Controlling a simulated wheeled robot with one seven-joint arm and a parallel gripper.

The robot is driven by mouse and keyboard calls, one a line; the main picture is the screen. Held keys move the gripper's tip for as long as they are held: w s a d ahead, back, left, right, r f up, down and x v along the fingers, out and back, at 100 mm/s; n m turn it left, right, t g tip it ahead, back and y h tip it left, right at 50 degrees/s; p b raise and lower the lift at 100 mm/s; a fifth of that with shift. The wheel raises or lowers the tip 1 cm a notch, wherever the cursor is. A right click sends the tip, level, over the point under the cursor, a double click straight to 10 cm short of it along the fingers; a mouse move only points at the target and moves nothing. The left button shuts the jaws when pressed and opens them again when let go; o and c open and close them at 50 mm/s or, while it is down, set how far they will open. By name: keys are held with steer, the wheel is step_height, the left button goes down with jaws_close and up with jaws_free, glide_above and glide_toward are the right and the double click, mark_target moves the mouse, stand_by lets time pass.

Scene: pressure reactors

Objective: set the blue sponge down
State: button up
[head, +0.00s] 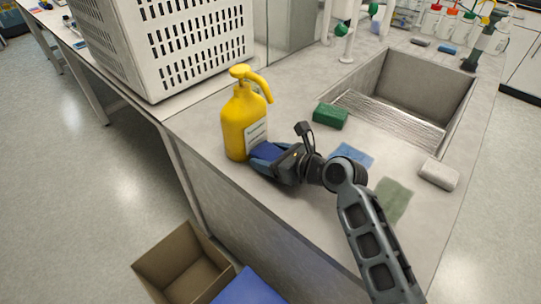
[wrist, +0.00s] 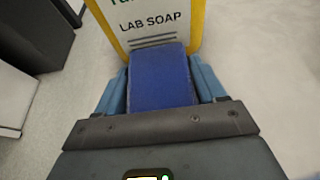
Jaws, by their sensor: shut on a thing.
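The blue sponge (wrist: 160,78) is between the two fingers of my gripper (wrist: 161,90) in the wrist view. My gripper is shut on it. In the head view the sponge (head: 268,151) shows at the fingertips of my gripper (head: 264,156), close to the counter's left edge. Its far end is right in front of the yellow lab soap bottle (head: 243,122). I cannot tell whether the sponge touches the bottle or the counter.
A green sponge (head: 330,115), a blue cloth (head: 352,155), a green cloth (head: 392,200) and a pale block (head: 438,174) lie on the counter (head: 290,96) near the sink (head: 424,85). A white crate (head: 180,40) stands behind the bottle. An open cardboard box (head: 183,266) is below on the floor side.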

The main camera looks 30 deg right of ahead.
steer(key=shift+f, duration=0.1)
steer(key=o, duration=1)
steer(key=v, duration=1.2)
steer(key=shift+d, duration=0.1)
